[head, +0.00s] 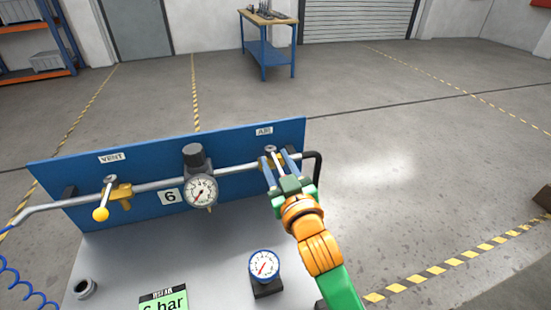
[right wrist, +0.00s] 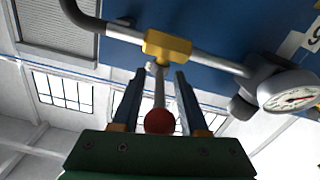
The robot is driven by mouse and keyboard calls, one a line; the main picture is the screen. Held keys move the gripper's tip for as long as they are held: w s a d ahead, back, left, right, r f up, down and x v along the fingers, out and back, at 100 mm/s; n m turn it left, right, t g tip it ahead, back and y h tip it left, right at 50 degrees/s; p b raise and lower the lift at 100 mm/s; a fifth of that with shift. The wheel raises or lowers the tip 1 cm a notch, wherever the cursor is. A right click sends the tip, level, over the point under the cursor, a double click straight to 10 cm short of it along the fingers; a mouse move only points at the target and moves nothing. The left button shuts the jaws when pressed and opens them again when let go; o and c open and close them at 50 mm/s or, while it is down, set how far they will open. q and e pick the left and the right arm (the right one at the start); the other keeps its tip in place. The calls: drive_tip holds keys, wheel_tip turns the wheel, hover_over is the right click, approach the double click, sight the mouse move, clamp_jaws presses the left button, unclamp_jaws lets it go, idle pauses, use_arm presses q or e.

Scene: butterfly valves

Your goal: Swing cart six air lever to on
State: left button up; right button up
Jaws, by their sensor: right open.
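The cart's blue panel (head: 235,143) carries the number 6 plate (head: 170,196) and an AIR label (head: 264,131) at its right. The air lever (head: 271,150) sits on the pipe below that label, mostly hidden by my right gripper (head: 276,160). In the right wrist view, the lever's red ball (right wrist: 159,121) and grey shaft lie between the two fingers of my right gripper (right wrist: 160,74). Gaps show on both sides of the ball, so the fingers are open around the lever. The yellow valve body (right wrist: 167,46) is just beyond the fingertips. My left gripper is not in view.
A yellow-knobbed vent lever (head: 101,214) is at the pipe's left under the VENT label (head: 111,157). A pipe gauge (head: 201,190) stands between the valves. A blue gauge (head: 264,265) and a green display (head: 164,302) sit on the cart top. The floor to the right is clear.

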drive_tip(key=shift+w+a, duration=0.1)
drive_tip(key=shift+w, duration=0.15)
clamp_jaws()
idle(1.4)
